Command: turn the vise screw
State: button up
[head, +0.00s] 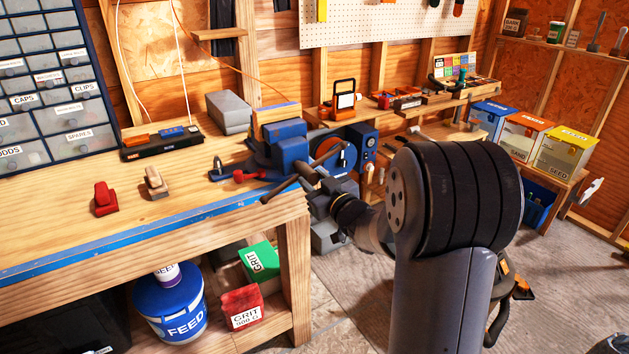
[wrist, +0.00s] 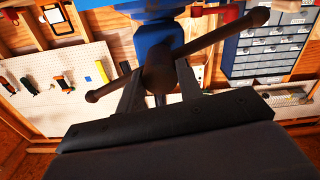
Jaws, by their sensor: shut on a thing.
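The blue vise (head: 288,148) is mounted at the bench's front right corner. Its dark screw bar has a rounded knob at each end and lies slanted across the screw head (wrist: 158,75) in the wrist view. The bar also shows in the head view (head: 278,190), in front of the vise. My gripper (head: 318,184) is at the front end of the vise screw. In the wrist view the fingers of my gripper (wrist: 158,92) stand on either side of the screw head and are shut on it. Part of the screw is hidden by my gripper and arm.
The wooden bench (head: 200,205) has a red clamp-like piece (head: 104,199) and a tan one (head: 155,182) on top, left of the vise. A blue feed bucket (head: 170,308) stands below the bench. Open floor (head: 345,285) lies to the right of the bench.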

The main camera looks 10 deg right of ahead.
jog(key=c, duration=0.4)
jog(key=shift+o, duration=0.2)
jog(key=shift+m, duration=0.4)
jog(key=m+p, duration=0.2)
jog(key=m, duration=0.3)
jog(key=shift+r+m, duration=0.15)
jog(key=shift+m, duration=0.25)
jog(key=m+p, duration=0.1)
jog(key=m, duration=0.3)
jog(key=shift+p, duration=0.4)
jog(key=shift+f+m+p, duration=0.2)
jog(key=shift+m+p, duration=0.35)
jog(key=shift+m, duration=1.35)
jog(key=o, duration=1)
